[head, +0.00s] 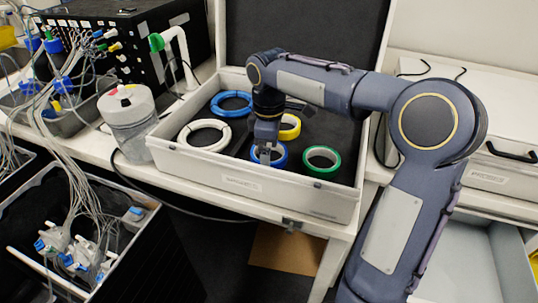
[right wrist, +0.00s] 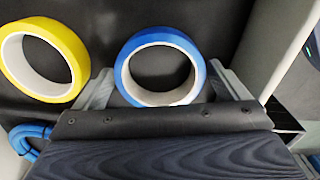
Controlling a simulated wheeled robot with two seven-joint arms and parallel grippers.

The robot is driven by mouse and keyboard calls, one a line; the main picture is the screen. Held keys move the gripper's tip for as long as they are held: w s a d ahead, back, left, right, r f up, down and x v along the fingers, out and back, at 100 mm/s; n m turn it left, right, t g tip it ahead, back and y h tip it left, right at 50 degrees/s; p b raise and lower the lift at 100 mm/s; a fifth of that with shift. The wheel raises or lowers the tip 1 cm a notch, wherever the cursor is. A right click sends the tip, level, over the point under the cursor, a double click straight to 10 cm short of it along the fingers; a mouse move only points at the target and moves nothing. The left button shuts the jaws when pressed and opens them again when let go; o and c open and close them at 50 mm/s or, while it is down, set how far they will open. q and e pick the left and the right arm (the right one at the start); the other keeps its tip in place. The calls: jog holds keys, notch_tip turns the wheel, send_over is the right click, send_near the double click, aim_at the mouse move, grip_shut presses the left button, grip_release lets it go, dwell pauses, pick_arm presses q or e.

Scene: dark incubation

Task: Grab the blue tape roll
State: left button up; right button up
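The blue tape roll (head: 279,156) lies in the open white case (head: 250,181), near its front wall. My right gripper (head: 266,157) reaches down over it and hides part of it in the head view. In the right wrist view the blue tape roll (right wrist: 200,62) lies between the two spread fingers of my right gripper (right wrist: 168,88). The fingers stand apart on either side of the roll, with a visible gap at least on the right. My left gripper is not in view.
A yellow tape roll (head: 290,127) and a green tape roll (head: 321,162) lie near the blue one. A blue cable coil (head: 231,104) and a white coil (head: 204,135) are on the case's left side. A clear bottle (head: 130,120) stands left of the case.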

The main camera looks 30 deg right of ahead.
jog(key=c, duration=0.7)
jog(key=shift+r, duration=0.1)
